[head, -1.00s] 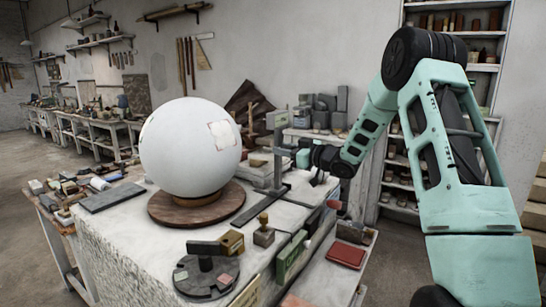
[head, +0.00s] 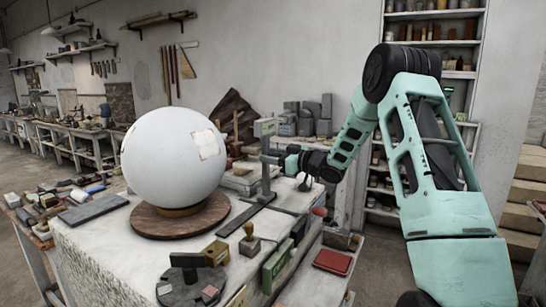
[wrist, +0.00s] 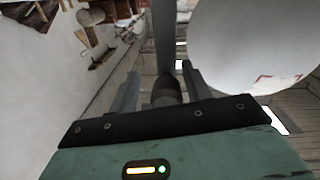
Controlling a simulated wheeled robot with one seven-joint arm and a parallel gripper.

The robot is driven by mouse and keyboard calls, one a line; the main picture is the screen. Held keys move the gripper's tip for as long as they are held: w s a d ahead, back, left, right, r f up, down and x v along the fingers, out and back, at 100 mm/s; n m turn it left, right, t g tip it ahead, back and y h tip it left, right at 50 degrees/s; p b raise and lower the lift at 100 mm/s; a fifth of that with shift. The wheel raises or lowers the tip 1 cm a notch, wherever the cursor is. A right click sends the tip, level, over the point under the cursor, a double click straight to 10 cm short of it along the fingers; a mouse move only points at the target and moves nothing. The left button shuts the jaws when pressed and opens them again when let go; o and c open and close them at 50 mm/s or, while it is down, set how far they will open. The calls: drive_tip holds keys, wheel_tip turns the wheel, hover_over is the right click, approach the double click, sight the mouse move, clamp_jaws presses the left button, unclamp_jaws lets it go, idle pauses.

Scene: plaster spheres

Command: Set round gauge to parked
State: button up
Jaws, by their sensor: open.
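A grey upright gauge post (head: 266,180) with a small pale plate (head: 264,127) at its top stands on a flat dark rail to the right of the big white sphere (head: 165,160). My gripper (head: 273,159) is open at the post's right side, about halfway up. In the wrist view, my gripper (wrist: 160,82) has its fingers apart, with a dark rounded knob (wrist: 167,88) between them and the grey post (wrist: 164,40) beyond. I cannot tell if the fingers touch it. A dark round dial (head: 193,287) with a bar handle sits at the block's front.
The sphere rests on a round wooden base (head: 155,222) close left of the post. A wooden-handled stamp (head: 249,243), a wooden block (head: 216,252) and a green box (head: 277,265) lie near the front edge. A red book (head: 332,262) lies on the lower shelf.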

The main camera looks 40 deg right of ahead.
drive_tip(key=b+v, duration=0.5)
drive_tip(key=v, duration=1.2)
drive_tip(key=shift+s+b, duration=0.15)
drive_tip(key=shift+b, duration=0.25)
drive_tip(key=shift+s, duration=0.1)
